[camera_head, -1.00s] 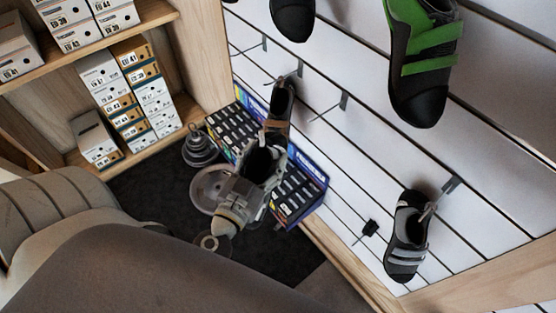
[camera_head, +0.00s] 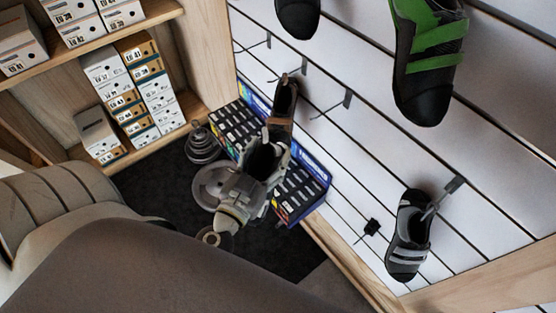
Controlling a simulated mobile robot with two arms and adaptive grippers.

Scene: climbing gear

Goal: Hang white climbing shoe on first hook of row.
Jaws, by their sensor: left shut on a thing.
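My left gripper (camera_head: 256,180) is near the middle of the view, seen from above. It is shut on the white climbing shoe (camera_head: 281,158), which shows mostly as a dark opening with a pale grey rim. The gripper and arm hide much of this shoe. It is held in front of the slatted wall, just below a hanging brown and black shoe in the picture. On the hook row, an empty hook (camera_head: 267,41) is at the far left end. The brown and black shoe (camera_head: 283,102) hangs on the hook after it. Another empty hook (camera_head: 346,100) follows. My right gripper is out of view.
A grey-strapped shoe (camera_head: 407,240) hangs farther right, and a green and black shoe (camera_head: 429,65) hangs higher. A blue display box (camera_head: 318,186) stands on the dark floor beneath my gripper. Shoe boxes (camera_head: 130,95) fill shelves at left.

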